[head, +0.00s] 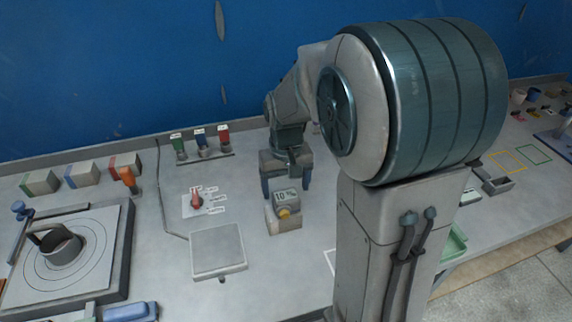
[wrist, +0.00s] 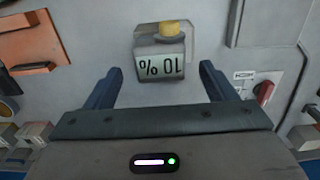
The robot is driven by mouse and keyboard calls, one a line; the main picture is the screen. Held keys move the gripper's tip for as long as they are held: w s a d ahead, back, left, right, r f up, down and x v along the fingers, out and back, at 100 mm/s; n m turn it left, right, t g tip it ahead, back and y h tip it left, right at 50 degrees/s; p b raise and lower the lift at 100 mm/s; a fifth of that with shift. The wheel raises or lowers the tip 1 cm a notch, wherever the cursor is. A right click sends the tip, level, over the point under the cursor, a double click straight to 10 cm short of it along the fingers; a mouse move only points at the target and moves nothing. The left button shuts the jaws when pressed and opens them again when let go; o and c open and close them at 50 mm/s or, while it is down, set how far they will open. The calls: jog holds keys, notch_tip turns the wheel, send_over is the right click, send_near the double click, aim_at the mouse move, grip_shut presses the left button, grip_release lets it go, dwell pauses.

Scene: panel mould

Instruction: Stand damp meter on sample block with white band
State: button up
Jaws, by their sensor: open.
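The damp meter appears to be the grey box (head: 287,197) with a "10 %" display and a yellow knob. It sits on a pale beige block-like base (head: 283,225) on the bench. In the wrist view the meter (wrist: 160,62) shows upside down, between and slightly ahead of the fingertips. My gripper (head: 288,184) is open and empty, just behind the meter, with its fingers pointing down; its two fingers also show in the wrist view (wrist: 161,74). Blocks with green (head: 41,182), blue (head: 82,175) and red (head: 124,166) bands stand at the left. I cannot make out a white band.
A grey plate (head: 218,252) lies left of the meter, and a red switch (head: 196,199) with labels stands behind it. Small coloured holders (head: 203,148) stand at the back. My arm hides much of the right.

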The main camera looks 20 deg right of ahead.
aim_at(286, 195)
notch_tip(286, 195, up, 8)
jog(key=s+f+t, duration=0.1)
jog(key=s+t, duration=0.2)
jog(key=s, duration=1.1)
jog(key=shift+s+f, duration=0.2)
jog(key=shift+f, duration=0.1)
dwell(1.3)
